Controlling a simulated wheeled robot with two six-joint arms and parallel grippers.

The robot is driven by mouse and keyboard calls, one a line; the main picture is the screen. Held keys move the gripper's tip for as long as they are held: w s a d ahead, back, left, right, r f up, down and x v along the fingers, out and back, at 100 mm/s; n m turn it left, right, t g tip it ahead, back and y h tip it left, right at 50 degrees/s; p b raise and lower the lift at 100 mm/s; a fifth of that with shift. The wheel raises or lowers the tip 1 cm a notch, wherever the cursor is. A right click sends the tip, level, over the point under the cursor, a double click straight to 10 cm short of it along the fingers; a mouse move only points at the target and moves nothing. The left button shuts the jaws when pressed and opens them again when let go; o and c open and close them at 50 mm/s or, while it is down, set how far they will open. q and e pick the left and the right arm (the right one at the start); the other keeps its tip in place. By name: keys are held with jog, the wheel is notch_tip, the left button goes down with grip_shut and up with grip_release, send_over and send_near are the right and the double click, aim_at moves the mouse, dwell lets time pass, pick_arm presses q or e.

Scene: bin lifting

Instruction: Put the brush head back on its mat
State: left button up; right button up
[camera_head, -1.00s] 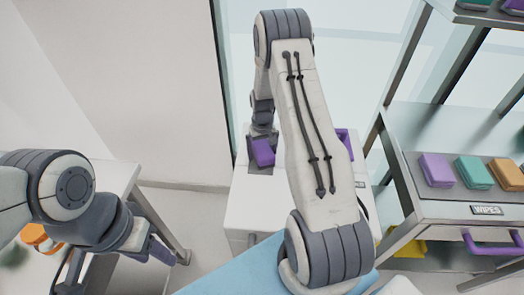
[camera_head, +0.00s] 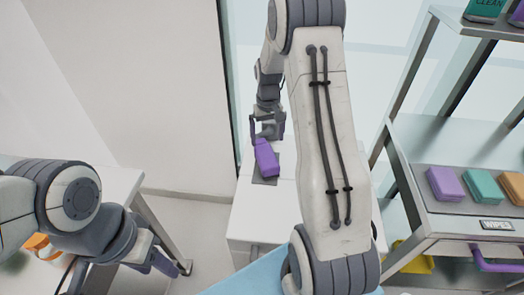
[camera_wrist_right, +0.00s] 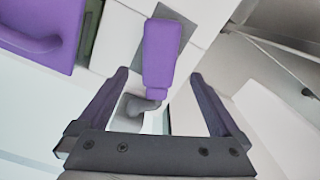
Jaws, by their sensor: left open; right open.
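The purple brush head (camera_head: 266,158) lies on a dark grey mat (camera_head: 265,181) on the white cabinet top. In the right wrist view the brush head (camera_wrist_right: 160,50) has a grey neck pointing toward my gripper, and part of the mat (camera_wrist_right: 183,38) shows behind it. My right gripper (camera_head: 268,130) is open at the neck end of the brush head. Its fingers stand on either side of the neck in the wrist view; I cannot tell whether they touch it. My left gripper (camera_head: 166,264) is open and empty at the lower left, far from the brush head.
A large purple object (camera_wrist_right: 45,35) is at the left of the wrist view. A steel shelf unit on the right holds purple, teal and orange packs (camera_head: 483,187) above a drawer marked WIPES. A white table (camera_head: 120,185) with an orange item (camera_head: 38,243) stands at the left.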

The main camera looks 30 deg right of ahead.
jog(key=s+a+r+n, duration=0.2)
jog(key=s+a+r, duration=0.1)
jog(key=a, duration=0.4)
jog(key=s+a+r+n, duration=0.1)
jog(key=s+a+r, duration=0.15)
jog(key=a, duration=0.45)
jog(key=s+a+r+n, duration=0.2)
jog(key=s+a+r, duration=0.15)
jog(key=a, duration=0.35)
jog(key=s+a+r+n, duration=0.1)
jog(key=s+a, duration=0.3)
jog(key=s, duration=0.5)
jog(key=s+a+r+n+y, duration=0.1)
jog(key=s+a+n, duration=0.3)
jog(key=s, duration=0.6)
jog(key=shift+r, duration=0.6)
jog(key=shift+a, duration=0.1)
jog(key=shift+r, duration=0.25)
jog(key=shift+f, duration=0.1)
jog(key=shift+c, duration=0.3)
